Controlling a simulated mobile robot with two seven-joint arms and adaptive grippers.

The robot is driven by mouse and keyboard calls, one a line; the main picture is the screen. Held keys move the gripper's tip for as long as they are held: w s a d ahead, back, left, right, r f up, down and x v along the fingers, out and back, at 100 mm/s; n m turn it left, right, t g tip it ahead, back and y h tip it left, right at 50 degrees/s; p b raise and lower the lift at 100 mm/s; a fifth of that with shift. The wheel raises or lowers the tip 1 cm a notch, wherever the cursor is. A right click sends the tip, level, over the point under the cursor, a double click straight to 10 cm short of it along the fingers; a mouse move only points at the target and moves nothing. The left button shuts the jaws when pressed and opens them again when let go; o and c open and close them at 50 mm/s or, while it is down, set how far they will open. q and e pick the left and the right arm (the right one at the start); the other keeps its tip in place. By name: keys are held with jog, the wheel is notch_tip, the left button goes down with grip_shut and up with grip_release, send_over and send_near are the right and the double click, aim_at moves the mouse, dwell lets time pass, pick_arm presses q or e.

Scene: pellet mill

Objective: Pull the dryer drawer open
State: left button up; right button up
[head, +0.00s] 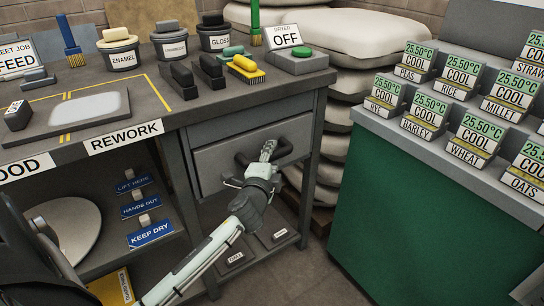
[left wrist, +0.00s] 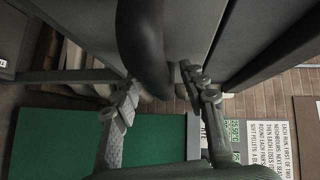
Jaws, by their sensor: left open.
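The dryer drawer (head: 222,160) is a grey front under the bench top and looks shut. My left gripper (head: 268,150) is at the handle, reaching up from below. In the left wrist view, the thick dark handle (left wrist: 145,45) runs between the two spread fingers of my left gripper (left wrist: 163,95). The fingers are open on either side of it; I cannot tell whether they touch it. My right gripper is not in view.
The bench top (head: 140,118) above holds brushes, lidded pots and a dryer sign reading OFF (head: 284,37). A lower shelf with blue signs (head: 150,233) is left of the drawer. A green counter (head: 430,215) stands to the right, with floor (head: 310,270) between.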

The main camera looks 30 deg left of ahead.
pick_arm(q)
jog(key=c, duration=0.9)
grip_shut()
jog(key=shift+f, duration=0.1)
jog(key=shift+d, duration=0.1)
